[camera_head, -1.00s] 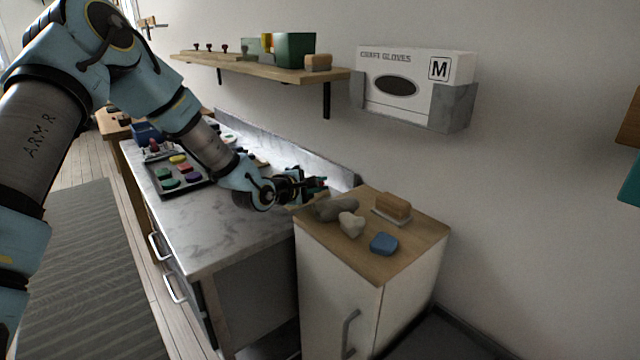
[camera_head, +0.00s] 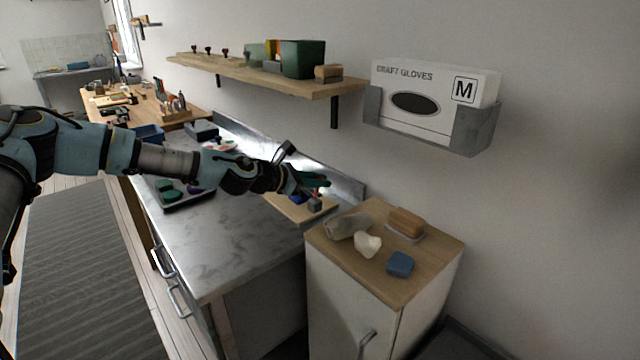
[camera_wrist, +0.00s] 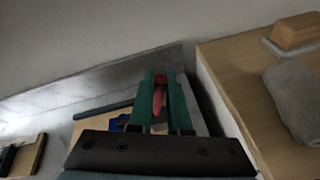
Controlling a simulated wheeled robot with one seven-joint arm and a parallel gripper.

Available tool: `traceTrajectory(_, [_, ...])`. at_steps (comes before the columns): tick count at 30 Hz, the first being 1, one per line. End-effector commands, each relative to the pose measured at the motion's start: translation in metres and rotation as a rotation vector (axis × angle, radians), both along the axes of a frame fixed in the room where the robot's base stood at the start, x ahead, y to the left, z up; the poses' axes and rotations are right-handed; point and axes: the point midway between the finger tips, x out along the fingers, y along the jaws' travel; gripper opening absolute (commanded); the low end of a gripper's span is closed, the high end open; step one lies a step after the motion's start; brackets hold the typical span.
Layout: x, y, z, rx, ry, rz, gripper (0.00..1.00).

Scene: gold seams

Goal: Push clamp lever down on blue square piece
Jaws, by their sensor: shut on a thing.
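My gripper (camera_head: 318,181) has dark green fingers and hangs over a light wooden board at the right end of the marble counter. In the wrist view my gripper (camera_wrist: 161,80) is shut on a red lever (camera_wrist: 158,98) that stands between its fingers. A blue piece (camera_head: 297,198) lies on the board just below the gripper; in the wrist view a small part of the blue piece (camera_wrist: 120,122) shows left of the fingers. The rest of it and the clamp's body are mostly hidden by the gripper.
A wooden-topped cabinet stands right of the counter with a grey roll (camera_head: 347,226), a white lump (camera_head: 367,244), a blue block (camera_head: 400,263) and a tan block (camera_head: 407,221). A shelf (camera_head: 260,76) and a glove box (camera_head: 430,92) are above. The counter's front is clear.

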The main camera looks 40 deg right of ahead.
Motion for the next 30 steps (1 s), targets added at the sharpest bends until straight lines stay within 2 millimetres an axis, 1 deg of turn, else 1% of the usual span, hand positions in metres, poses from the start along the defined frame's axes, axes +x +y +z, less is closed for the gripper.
traceTrajectory(3, [0.0019, -0.0002, 0.0002, 0.002, 0.047, 0.002, 0.0])
traceTrajectory(9, [0.0053, -0.0003, 0.0013, 0.005, 0.084, 0.005, 0.0])
traceTrajectory(22, [0.0104, -0.0004, 0.0032, 0.002, 0.089, 0.015, 0.0])
traceTrajectory(23, [0.0105, -0.0004, 0.0032, 0.002, 0.089, 0.015, 0.19])
traceTrajectory(30, [0.0085, -0.0001, 0.0025, 0.003, 0.09, 0.011, 0.46])
